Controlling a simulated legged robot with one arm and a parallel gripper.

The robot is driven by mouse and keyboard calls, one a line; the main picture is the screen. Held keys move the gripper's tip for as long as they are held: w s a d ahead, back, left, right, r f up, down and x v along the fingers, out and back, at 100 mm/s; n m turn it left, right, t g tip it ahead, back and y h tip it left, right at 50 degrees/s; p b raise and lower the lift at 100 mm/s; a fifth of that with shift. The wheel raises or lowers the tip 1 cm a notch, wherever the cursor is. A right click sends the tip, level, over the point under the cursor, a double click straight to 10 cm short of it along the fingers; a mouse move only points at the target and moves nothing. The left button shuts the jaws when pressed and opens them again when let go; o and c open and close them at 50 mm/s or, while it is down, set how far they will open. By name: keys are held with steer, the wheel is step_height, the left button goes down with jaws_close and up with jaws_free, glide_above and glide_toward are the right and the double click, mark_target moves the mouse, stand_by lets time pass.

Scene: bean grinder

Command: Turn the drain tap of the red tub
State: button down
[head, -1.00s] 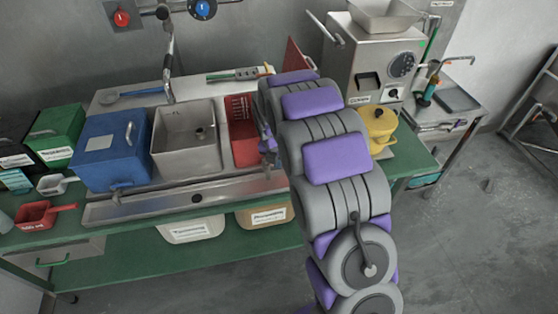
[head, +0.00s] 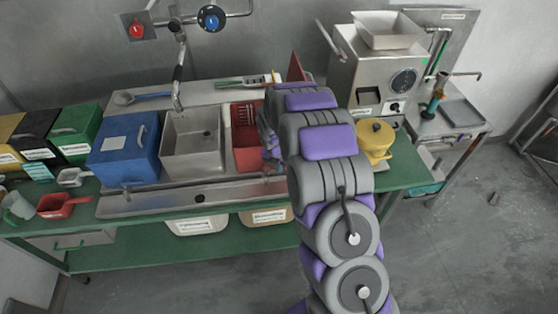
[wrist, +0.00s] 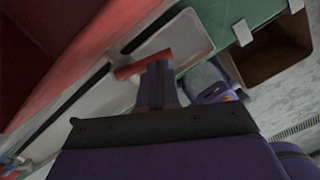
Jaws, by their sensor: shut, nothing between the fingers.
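The red tub (head: 247,158) stands in the bench at the right of the steel sink in the head view; my arm covers its right side. Its red wall (wrist: 45,45) fills the upper left of the wrist view. A red bar-shaped tap handle (wrist: 128,70) lies across the tips of my gripper (wrist: 157,78) in the wrist view. My gripper is shut with nothing between its fingers. The fingertips are at the handle's right half; I cannot tell whether they touch it. In the head view my gripper is at the tub's right edge, mostly hidden.
The steel sink (head: 192,150) and blue tub (head: 120,162) are left of the red tub. A yellow pot (head: 375,140) and a steel grinder (head: 375,85) stand to the right. A brown bin (wrist: 268,52) shows below the green bench edge.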

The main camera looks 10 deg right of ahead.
steer(key=shift+w+p, duration=0.3)
steer(key=shift+p, duration=0.7)
steer(key=shift+w+d+p, duration=0.15)
steer(key=shift+w+p, duration=0.05)
steer(key=shift+p, duration=0.15)
